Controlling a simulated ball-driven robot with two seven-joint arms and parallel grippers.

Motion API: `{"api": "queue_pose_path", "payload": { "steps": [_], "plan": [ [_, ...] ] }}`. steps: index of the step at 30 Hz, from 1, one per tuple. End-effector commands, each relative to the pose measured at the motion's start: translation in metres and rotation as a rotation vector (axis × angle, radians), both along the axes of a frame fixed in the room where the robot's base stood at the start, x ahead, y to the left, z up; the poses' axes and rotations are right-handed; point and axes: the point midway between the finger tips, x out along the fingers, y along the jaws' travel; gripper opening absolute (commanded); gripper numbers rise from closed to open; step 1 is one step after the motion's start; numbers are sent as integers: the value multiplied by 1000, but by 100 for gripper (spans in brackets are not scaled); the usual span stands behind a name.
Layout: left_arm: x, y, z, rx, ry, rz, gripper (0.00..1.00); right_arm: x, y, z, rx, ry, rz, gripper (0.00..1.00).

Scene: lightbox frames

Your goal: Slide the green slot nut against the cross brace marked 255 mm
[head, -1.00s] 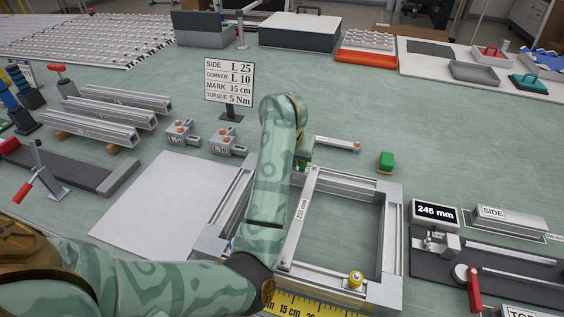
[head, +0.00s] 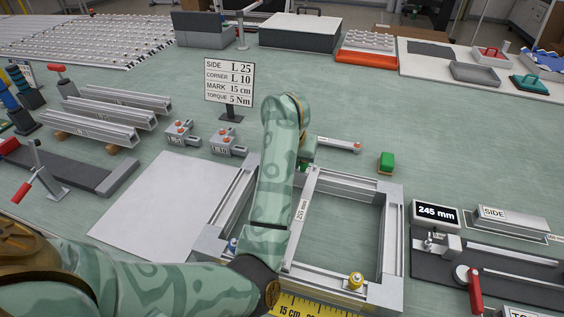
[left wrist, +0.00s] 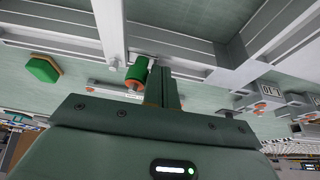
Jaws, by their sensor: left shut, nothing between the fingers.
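The green slot nut (left wrist: 137,72), with an orange end, sits at the frame's far rail (left wrist: 185,52) in the left wrist view. The cross brace marked 255 mm (head: 301,212) spans the frame; its end (left wrist: 110,30) is close beside the nut in the wrist view. I cannot tell whether they touch. My left gripper (left wrist: 167,92) is shut and empty, its fingers right beside the nut on the side away from the brace. My right gripper is not in view.
A yellow tape (head: 310,306) lies in front. A green block (head: 386,161) stands beyond the frame. A display (head: 435,214) reads 245 mm. The frame's right-hand opening is clear.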

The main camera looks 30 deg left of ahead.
Motion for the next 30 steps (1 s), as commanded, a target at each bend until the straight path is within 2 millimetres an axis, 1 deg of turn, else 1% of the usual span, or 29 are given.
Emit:
{"api": "queue_pose_path", "payload": {
  "steps": [5, 8, 22, 26, 30],
  "plan": [
    [-2, 7, -1, 1, 1, 2, 0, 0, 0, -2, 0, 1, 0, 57],
    [-2, 8, 2, 1, 0, 2, 0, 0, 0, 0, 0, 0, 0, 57],
    [-2, 8, 59, 1, -3, 1, 0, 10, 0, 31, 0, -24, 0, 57],
    [-2, 8, 69, 1, -2, 1, 0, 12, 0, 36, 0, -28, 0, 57],
    [-2, 8, 71, 3, 1, 1, 0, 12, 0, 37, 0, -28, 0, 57]
  ]
}}
